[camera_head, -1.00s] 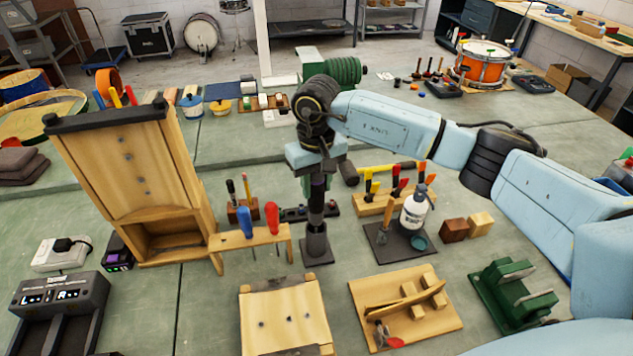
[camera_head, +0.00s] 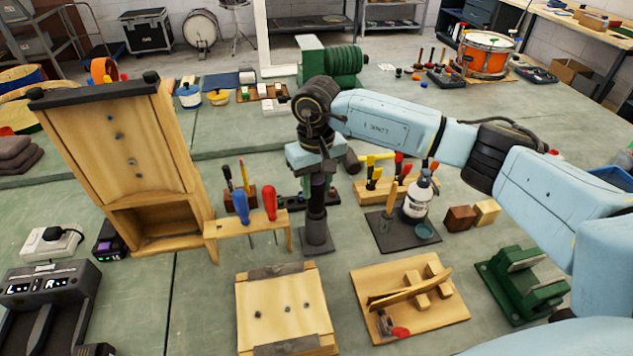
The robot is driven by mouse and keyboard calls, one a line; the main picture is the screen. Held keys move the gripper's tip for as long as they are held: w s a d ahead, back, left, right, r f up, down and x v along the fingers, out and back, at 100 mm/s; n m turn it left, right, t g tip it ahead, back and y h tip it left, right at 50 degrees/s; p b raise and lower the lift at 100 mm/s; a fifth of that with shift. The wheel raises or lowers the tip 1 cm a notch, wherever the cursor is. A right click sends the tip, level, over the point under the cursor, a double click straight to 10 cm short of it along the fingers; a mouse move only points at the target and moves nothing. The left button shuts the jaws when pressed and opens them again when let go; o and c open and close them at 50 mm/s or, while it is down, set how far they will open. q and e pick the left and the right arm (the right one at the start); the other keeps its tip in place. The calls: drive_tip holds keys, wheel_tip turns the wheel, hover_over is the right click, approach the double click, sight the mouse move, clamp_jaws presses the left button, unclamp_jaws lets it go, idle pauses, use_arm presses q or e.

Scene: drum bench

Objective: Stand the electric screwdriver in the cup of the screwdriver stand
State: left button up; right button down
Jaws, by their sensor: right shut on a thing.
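My right gripper (camera_head: 317,180) points down near the middle of the head view, shut on the dark electric screwdriver (camera_head: 317,204). The screwdriver is upright, and the jaws and wrist hide its upper part. The dark grey screwdriver stand (camera_head: 316,233), a cup on a square base, is directly below. The screwdriver's lower end meets the cup's mouth in the picture. I cannot tell how deep it sits inside. My left gripper is not in view.
Left of the stand is a wooden rack (camera_head: 247,227) with blue and red-handled tools. A dark plate with a white bottle (camera_head: 417,197) is to the right. A wooden block (camera_head: 283,308) and a wooden board (camera_head: 412,298) lie in front. A tall wooden case (camera_head: 135,150) stands left.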

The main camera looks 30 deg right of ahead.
drive_tip(key=shift+f+b, duration=0.45)
drive_tip(key=shift+f, duration=0.2)
drive_tip(key=c, duration=0.9)
unclamp_jaws()
drive_tip(key=shift+r, duration=0.1)
wheel_tip(320, 180, up, 13)
drive_tip(key=shift+r+b, duration=0.15)
drive_tip(key=shift+b, duration=0.35)
